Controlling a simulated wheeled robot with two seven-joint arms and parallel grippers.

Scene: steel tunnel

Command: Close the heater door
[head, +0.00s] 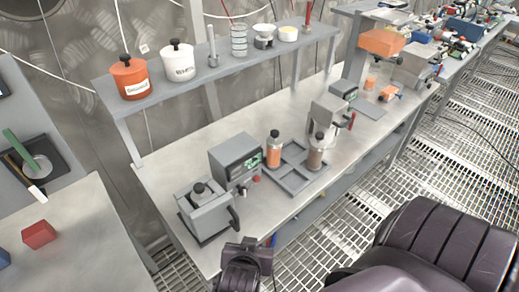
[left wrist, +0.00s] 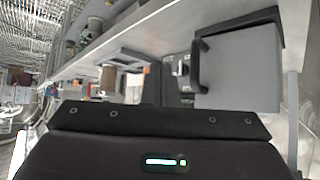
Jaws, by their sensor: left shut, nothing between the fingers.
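The heater (head: 203,212) is a small grey box near the front edge of the steel bench, with a black knob on top. A dark handle (head: 235,216) sticks out at its right side. My left gripper (head: 243,250) is dark, shut and empty, just in front of the bench edge, below and to the right of the handle, apart from it. In the left wrist view, a grey panel (left wrist: 240,75) with a black handle (left wrist: 198,66) shows beyond the dark gripper body. How far the door stands open is unclear. My right gripper is out of view.
A grey unit with a green display (head: 236,158) stands behind the heater. A rack holds an orange bottle (head: 273,150) and a brown bottle (head: 316,152). A shelf with jars (head: 131,77) runs above. Open grated floor lies between bench and chair.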

